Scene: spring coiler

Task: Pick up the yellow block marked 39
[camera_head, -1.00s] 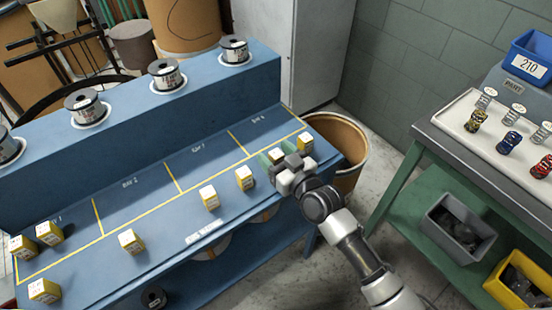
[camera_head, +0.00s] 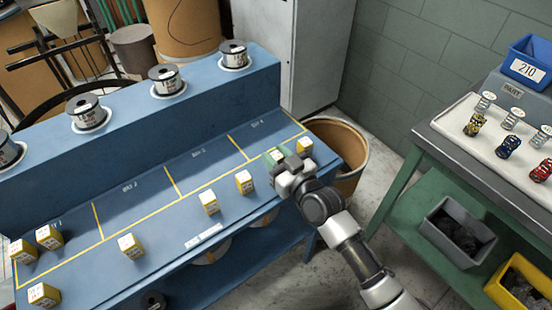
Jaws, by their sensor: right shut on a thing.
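My right gripper (camera_head: 277,157) is at the right part of the blue bench, its green fingertips shut on a yellow block with a pale top. The gripper hides most of that block, and its number cannot be read. Other yellow blocks with white marked faces stand on the bench: one (camera_head: 304,147) just right of the gripper, one (camera_head: 244,182) and one (camera_head: 210,202) to its left, and several farther left. Their numbers are too small to read. My left gripper is not in view.
The blue bench (camera_head: 150,205) has yellow lines marking bays and a raised back ledge with several wire spools (camera_head: 166,80). A brown bin (camera_head: 348,178) stands past its right end. A green workbench (camera_head: 425,190) with a white tray of springs is at right.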

